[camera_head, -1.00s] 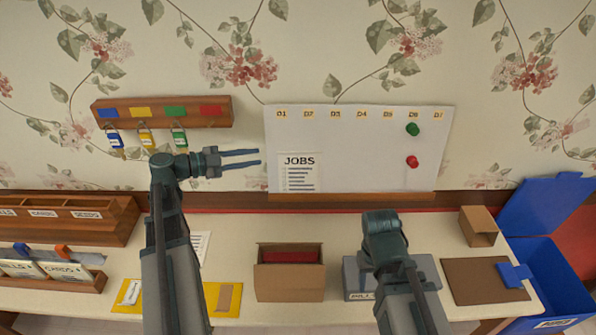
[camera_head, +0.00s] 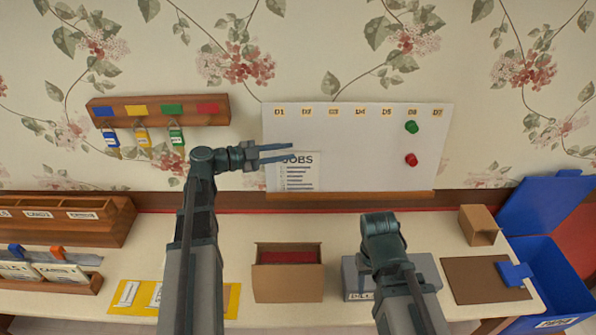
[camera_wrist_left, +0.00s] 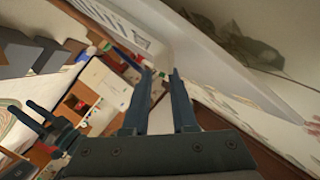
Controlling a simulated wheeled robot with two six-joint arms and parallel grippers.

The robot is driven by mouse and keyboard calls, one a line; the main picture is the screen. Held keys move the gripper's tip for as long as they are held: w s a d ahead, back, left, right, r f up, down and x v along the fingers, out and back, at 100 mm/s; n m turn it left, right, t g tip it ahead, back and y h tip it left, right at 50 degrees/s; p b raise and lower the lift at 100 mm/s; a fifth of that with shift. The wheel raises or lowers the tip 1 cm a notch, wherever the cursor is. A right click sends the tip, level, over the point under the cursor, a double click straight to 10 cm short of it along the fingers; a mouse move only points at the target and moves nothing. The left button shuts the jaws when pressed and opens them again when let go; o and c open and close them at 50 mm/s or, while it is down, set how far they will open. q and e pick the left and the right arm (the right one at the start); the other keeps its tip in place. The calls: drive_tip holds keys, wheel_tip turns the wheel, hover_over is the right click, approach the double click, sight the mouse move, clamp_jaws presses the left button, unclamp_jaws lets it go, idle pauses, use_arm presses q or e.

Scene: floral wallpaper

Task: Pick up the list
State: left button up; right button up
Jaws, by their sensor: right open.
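The list is a white sheet headed "JOBS" (camera_head: 297,177) at the lower left of the white board (camera_head: 350,155) on the wall. My left gripper (camera_head: 291,153) is open, its fingers pointing right and overlapping the list's top edge in the head view. I cannot tell whether they touch the sheet. In the left wrist view its fingers (camera_wrist_left: 159,75) are apart, with a pale edge beyond them. My right arm is bent low over the table, its fingers hidden in the head view. My right gripper (camera_wrist_left: 21,106) shows open at the left of the left wrist view.
A key rack (camera_head: 160,110) with padlocks hangs left of the board. Green and red pins (camera_head: 411,159) are on the board's right. An open cardboard box (camera_head: 288,283), yellow mat (camera_head: 231,300), brown board (camera_head: 485,280) and blue bin (camera_head: 555,280) are below.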

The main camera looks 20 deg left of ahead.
use_arm(q)
drive_tip(key=shift+x, duration=0.95)
clamp_jaws()
idle(0.6)
